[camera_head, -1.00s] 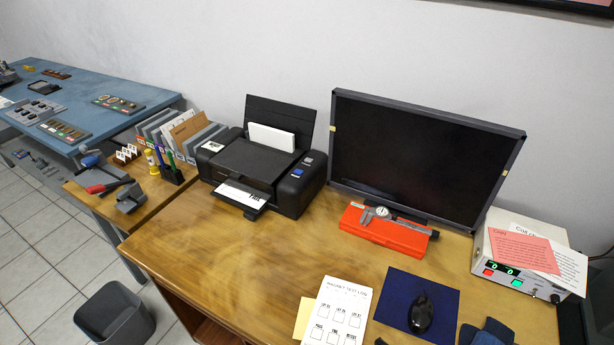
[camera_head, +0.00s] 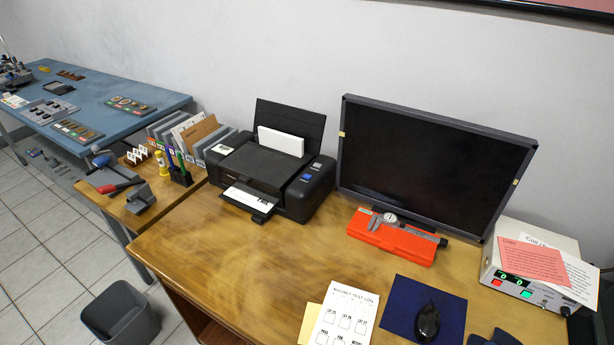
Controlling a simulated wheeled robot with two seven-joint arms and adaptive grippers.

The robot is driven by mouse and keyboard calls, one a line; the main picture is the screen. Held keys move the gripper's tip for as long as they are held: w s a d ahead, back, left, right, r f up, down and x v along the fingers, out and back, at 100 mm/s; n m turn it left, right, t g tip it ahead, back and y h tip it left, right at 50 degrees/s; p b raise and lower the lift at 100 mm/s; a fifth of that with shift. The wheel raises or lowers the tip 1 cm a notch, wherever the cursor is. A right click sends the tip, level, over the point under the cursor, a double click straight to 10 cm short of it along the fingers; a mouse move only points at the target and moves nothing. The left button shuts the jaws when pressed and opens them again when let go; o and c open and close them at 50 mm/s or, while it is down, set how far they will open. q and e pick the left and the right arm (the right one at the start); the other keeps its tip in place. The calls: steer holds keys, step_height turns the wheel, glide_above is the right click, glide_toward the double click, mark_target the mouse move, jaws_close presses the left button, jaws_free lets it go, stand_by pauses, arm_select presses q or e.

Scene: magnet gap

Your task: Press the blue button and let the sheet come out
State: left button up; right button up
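A black printer (camera_head: 274,165) stands at the back left of the wooden desk. The blue button (camera_head: 307,177) is on the right part of its top front. A white sheet with black print (camera_head: 246,197) lies on the output tray (camera_head: 263,215) at the printer's front. A stack of white paper (camera_head: 281,141) stands in the rear feeder. Neither of my grippers shows in the head view.
A black monitor (camera_head: 430,165) stands right of the printer, with a red case and caliper (camera_head: 392,238) before it. A power supply box (camera_head: 524,285) is at far right. A log sheet (camera_head: 344,316), blue mat (camera_head: 396,315) and mouse (camera_head: 427,322) are in front. Desk before the printer is clear.

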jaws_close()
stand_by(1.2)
